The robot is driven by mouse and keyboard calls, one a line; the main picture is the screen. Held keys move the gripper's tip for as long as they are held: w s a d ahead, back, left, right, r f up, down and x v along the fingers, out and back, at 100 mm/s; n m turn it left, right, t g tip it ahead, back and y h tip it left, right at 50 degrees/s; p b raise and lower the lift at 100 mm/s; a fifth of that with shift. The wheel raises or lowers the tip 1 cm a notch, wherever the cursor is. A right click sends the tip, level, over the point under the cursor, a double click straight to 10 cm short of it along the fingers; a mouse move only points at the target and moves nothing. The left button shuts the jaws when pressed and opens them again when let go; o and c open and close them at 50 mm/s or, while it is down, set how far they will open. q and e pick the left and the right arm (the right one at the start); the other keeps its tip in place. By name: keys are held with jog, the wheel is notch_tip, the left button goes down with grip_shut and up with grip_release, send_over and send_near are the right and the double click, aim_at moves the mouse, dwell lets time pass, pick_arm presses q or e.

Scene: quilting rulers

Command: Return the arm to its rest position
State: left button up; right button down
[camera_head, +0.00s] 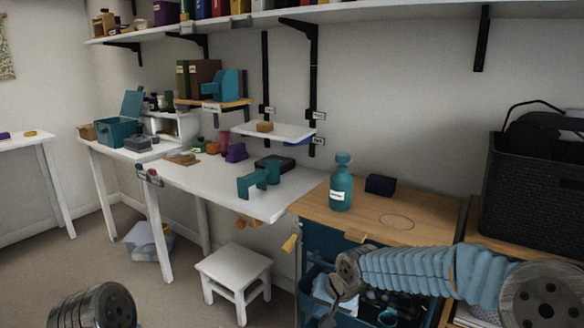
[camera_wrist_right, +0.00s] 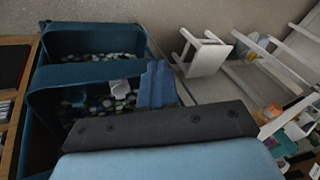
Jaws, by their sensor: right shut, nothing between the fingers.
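My right arm (camera_head: 430,272) comes in from the right in the head view, in a ribbed light-blue sleeve with a metal joint at its end. My right gripper (camera_head: 328,300) hangs below that joint, in front of the blue drawer unit. In the right wrist view its blue fingers (camera_wrist_right: 157,86) are together and empty, beyond a dark bar, in front of open drawers. Of my left arm only a round metal joint (camera_head: 95,306) shows at the lower left. My left gripper is outside the picture.
Blue drawers (camera_wrist_right: 95,40) with small pieces stand open close to my right gripper. A wooden top (camera_head: 430,222) carries a teal bottle (camera_head: 341,185) and a dark blue box (camera_head: 380,185). A white table (camera_head: 210,178) and stool (camera_head: 233,265) stand to the left. A black basket (camera_head: 530,200) is right.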

jog(key=s+f+g, duration=0.1)
jog(key=s+f, duration=0.3)
jog(key=f, duration=0.3)
jog(key=s+f+g+y, duration=0.1)
jog(key=s+f, duration=0.3)
jog(key=f, duration=0.3)
jog(key=s+f, duration=0.4)
jog(key=f, duration=0.3)
jog(key=s+d+f, duration=0.2)
jog(key=s+f, duration=0.2)
jog(key=s, duration=0.3)
jog(key=s+d+f+g, duration=0.1)
jog(key=s+f, duration=0.3)
jog(key=s, duration=0.3)
jog(key=shift+d+f+n+g, duration=0.3)
jog(key=shift+d+f, duration=0.05)
